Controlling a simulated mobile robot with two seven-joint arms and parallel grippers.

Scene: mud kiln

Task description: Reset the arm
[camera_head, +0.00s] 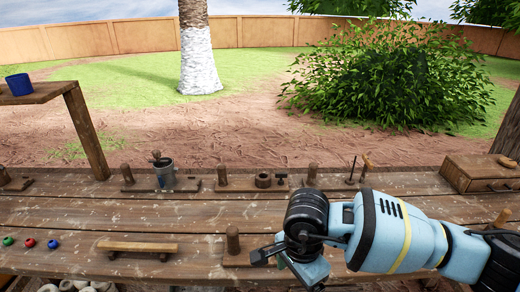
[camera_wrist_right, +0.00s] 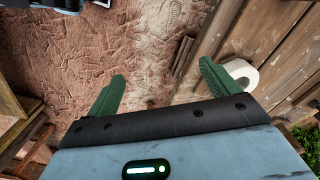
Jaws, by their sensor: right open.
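My right arm (camera_head: 390,233) comes in from the right in the head view, bent over the front right part of the wooden workbench (camera_head: 150,208). Its gripper (camera_head: 284,262) is low in the picture and partly hidden by the wrist. In the right wrist view, the two green fingers of my right gripper (camera_wrist_right: 162,88) are spread wide apart. Nothing is between them but the brown earth floor (camera_wrist_right: 145,35) below. My left arm and gripper are not in view.
A wooden post stand (camera_head: 233,240) is close left of my right gripper. A wooden bar (camera_head: 137,247), coloured balls (camera_head: 30,243) and a metal bucket (camera_head: 165,175) are farther left. A wooden box (camera_head: 482,172) stands at right. In the wrist view, a white roll (camera_wrist_right: 240,73) is beside one finger.

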